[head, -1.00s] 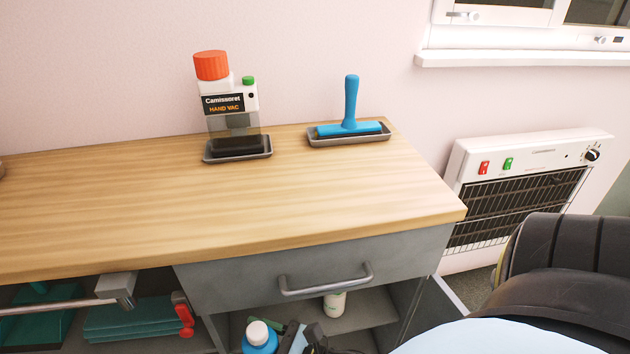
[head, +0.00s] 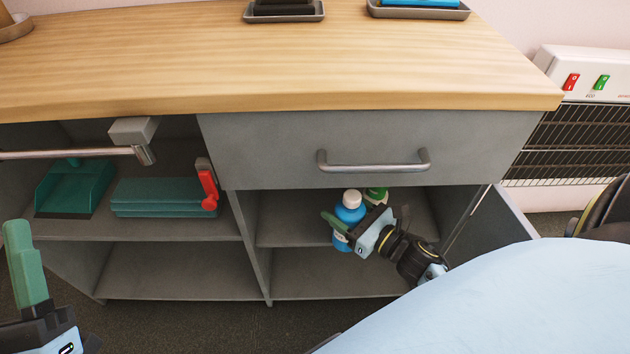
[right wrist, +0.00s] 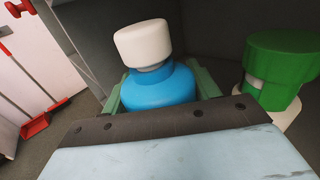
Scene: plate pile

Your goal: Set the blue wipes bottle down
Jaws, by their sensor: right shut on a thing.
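The blue wipes bottle (head: 343,215) has a white cap and looks upright at the front of the right cabinet compartment. I cannot tell whether its base touches the middle shelf (head: 283,232). My right gripper (head: 344,226) is shut on the bottle, reaching in from the right. In the right wrist view the blue bottle (right wrist: 158,88) stands between the green fingers, its lower part hidden by the gripper body. My left gripper (head: 25,265) shows partly at the left edge, apart from the bottle; its opening is unclear.
A green-capped white bottle (right wrist: 285,65) stands close on the right; its cap (head: 376,193) shows behind my gripper. A drawer with a handle (head: 375,165) is above. An open door (head: 500,225) bounds the right side. The left compartment holds a teal dustpan (head: 75,188) and folded teal cloths (head: 155,197).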

